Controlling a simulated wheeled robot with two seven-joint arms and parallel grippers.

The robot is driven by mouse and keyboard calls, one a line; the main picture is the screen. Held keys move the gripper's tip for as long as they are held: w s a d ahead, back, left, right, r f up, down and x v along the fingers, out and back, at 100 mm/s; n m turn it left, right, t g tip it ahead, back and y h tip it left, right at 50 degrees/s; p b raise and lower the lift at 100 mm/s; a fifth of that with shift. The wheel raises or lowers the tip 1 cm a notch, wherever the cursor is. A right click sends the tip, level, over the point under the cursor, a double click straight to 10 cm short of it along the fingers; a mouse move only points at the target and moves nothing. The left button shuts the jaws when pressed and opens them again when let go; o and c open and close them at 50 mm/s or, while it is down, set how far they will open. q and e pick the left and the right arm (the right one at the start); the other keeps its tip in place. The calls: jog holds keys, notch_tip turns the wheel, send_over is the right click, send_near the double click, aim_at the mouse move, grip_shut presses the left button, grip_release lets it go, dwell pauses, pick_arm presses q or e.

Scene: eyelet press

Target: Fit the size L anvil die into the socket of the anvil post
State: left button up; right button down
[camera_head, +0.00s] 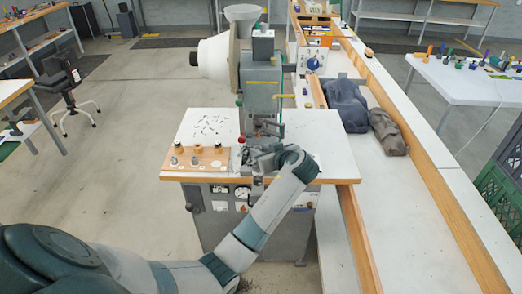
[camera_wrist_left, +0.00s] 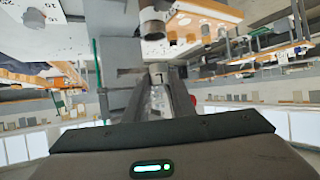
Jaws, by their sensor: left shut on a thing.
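The press (camera_head: 262,95) stands on the white-topped bench in the head view. My left gripper (camera_head: 254,162) is at the front of the press, over the bench's front part. In the left wrist view my left gripper (camera_wrist_left: 158,80) is shut on a small pale metal die (camera_wrist_left: 157,69) with a dark mark like an L. A metal cylinder with a dark band (camera_wrist_left: 152,22) is close beyond the die, apart from it; I cannot tell if it is the anvil post. The socket is hidden in the head view by my gripper and wrist. My right gripper is not in view.
A wooden die board (camera_head: 205,170) with several dies and knobs lies left of my gripper. Small loose parts (camera_head: 210,126) lie behind it. The bench top (camera_head: 318,145) is clear at right. Dark cloth bags (camera_head: 346,104) lie on the long table at right.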

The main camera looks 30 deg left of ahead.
pick_arm(q)
jog(key=shift+f+b, duration=1)
jog(key=shift+f, duration=0.6)
jog(key=shift+d, duration=0.1)
dwell(0.9)
jog(key=shift+f+b, duration=0.4)
jog(key=shift+b, duration=0.1)
dwell(0.3)
dwell(1.9)
jog(key=shift+s+f+b, duration=0.1)
jog(key=shift+f+b, duration=0.75)
jog(key=shift+f, duration=0.05)
dwell(0.6)
jog(key=o, duration=1.1)
jog(key=shift+o, duration=0.2)
jog(key=shift+r+p, duration=1.7)
jog(key=shift+r, duration=0.85)
